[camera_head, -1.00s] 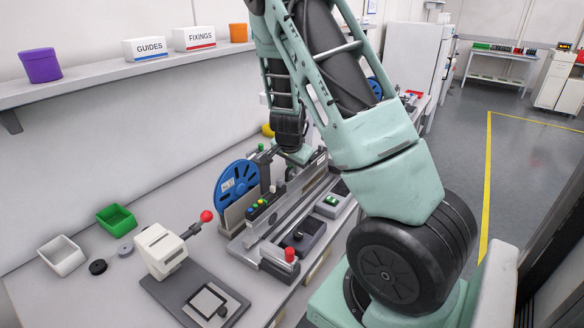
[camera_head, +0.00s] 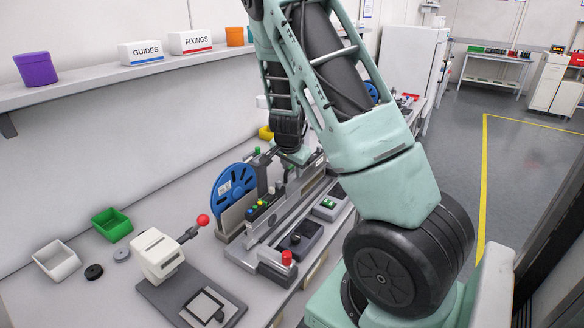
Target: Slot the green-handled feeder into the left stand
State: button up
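A blue reel (camera_head: 234,187) with a white label stands upright on the bench, left of a long grey machine rail (camera_head: 292,215). A small green knob (camera_head: 257,150) shows just above the reel; I cannot tell whether it is the green handle of the feeder. The left stand cannot be picked out with certainty. My arm reaches over the far part of the rail, and its wrist end (camera_head: 293,154) is right of the green knob. The fingers are too small and hidden to read, and I cannot see whether they touch anything.
A beige device with a red-ball lever (camera_head: 160,254), a green bin (camera_head: 112,224) and a white bin (camera_head: 57,260) stand on the near bench. A shelf (camera_head: 110,80) runs along the wall. Open floor (camera_head: 500,160) with a yellow line lies to the right.

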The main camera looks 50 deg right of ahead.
jog(key=shift+f, duration=0.1)
jog(key=p+v, duration=0.5)
jog(key=v, duration=1.2)
jog(key=shift+r, duration=0.35)
jog(key=s+a+f+n+y+b, duration=0.1)
jog(key=a+f+n+y, duration=0.15)
jog(key=a, duration=0.55)
jog(key=a+f+n+y+b, duration=0.1)
jog(key=a+n, duration=0.3)
jog(key=a, duration=0.4)
jog(key=s+a+f+n+y+b, duration=0.15)
jog(key=a+n, duration=0.25)
jog(key=a, duration=0.4)
jog(key=s+a+n+g+b, duration=0.2)
jog(key=s+a+n, duration=1.3)
jog(key=s+a, duration=0.1)
jog(key=shift+s+a+g, duration=0.3)
jog(key=shift+s+a, duration=0.1)
jog(key=shift+s, duration=0.1)
